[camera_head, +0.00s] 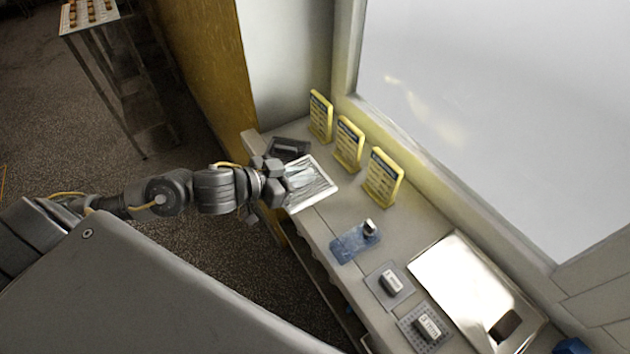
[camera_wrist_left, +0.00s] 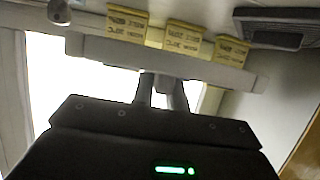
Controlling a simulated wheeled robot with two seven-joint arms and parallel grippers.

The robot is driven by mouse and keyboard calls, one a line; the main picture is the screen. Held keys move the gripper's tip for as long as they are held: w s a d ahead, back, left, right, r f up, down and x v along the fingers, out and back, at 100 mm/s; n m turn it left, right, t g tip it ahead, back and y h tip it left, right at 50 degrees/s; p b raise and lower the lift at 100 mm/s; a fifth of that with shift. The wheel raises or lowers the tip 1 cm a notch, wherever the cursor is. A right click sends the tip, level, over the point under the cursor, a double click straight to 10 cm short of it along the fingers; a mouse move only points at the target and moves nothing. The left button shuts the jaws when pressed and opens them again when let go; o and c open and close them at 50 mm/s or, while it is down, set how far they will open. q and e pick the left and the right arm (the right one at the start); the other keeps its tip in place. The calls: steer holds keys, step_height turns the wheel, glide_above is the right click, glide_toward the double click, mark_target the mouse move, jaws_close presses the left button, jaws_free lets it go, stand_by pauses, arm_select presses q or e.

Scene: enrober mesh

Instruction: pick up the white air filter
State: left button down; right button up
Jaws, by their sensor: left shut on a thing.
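The white air filter (camera_head: 318,190) is a flat panel with a white frame and a pleated grey-white face. It is at the far left part of the counter in the head view, partly covered by my left gripper (camera_head: 283,181). My left gripper is shut on its near-left edge. In the left wrist view, the two fingers (camera_wrist_left: 163,92) meet the middle of the filter (camera_wrist_left: 120,50), which shows as a long pale bar. The head view does not clearly show whether the filter is clear of the counter. My right gripper is not in view.
Yellow signs (camera_head: 348,143) stand behind the filter, and a dark framed panel (camera_head: 290,147) lies to its left. Along the counter (camera_head: 325,222) are a blue pad (camera_head: 350,243), grey blocks on plates (camera_head: 391,281) and a shiny metal tray (camera_head: 470,285). A window wall bounds the back.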

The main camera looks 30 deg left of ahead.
arm_select(q)
steer(key=v, duration=0.3)
steer(key=shift+s+b, duration=0.1)
steer(key=shift+b, duration=0.2)
steer(key=p+v, duration=0.6)
steer(key=v, duration=0.1)
steer(key=shift+r+p, duration=0.3)
steer(key=shift+p, duration=0.05)
steer(key=shift+s, duration=0.1)
